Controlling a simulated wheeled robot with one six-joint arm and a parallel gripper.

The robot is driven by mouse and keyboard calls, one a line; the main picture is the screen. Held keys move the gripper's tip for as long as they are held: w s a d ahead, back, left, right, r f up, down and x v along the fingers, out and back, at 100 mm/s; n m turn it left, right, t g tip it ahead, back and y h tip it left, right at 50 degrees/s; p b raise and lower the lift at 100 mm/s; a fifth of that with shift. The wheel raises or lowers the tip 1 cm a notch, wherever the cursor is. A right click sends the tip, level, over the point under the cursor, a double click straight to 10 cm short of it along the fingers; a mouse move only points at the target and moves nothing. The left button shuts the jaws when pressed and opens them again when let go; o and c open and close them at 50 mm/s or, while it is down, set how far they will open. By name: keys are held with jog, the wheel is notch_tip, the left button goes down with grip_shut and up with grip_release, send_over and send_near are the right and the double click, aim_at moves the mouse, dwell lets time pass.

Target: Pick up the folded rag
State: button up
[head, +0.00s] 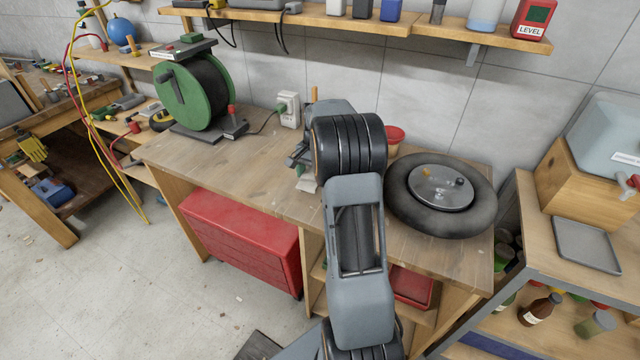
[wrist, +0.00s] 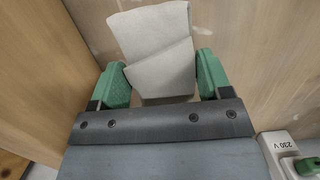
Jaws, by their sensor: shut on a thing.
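The folded rag (wrist: 158,55) is pale grey-white and lies between the two green finger pads of my gripper (wrist: 163,80) in the wrist view. The pads press on its left and right sides, and its folded layers stick out past the fingertips. In the head view my gripper (head: 299,156) is over the wooden workbench, mostly hidden behind my own arm. A small pale piece of the rag (head: 307,183) shows just below it. I cannot tell whether the rag touches the bench top.
A shelf (head: 330,22) hangs above. The bench's front left is clear.

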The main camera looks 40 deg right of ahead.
jog(key=w+a+r, duration=0.1)
jog(key=r, duration=0.1)
jog(key=w+a+r, duration=0.1)
jog(key=a, duration=0.1)
jog(key=shift+w+r, duration=0.1)
jog(key=shift+r, duration=0.3)
jog(key=w+a+r, duration=0.3)
jog(key=w+a, duration=0.1)
jog(key=a, duration=0.2)
jog(key=shift+w+a+r+b, duration=0.2)
jog(key=shift+a+r+b, duration=0.1)
jog(key=shift+a, duration=0.1)
jog(key=o, duration=0.4)
jog(key=shift+c, duration=1.6)
jog(key=shift+d, duration=0.1)
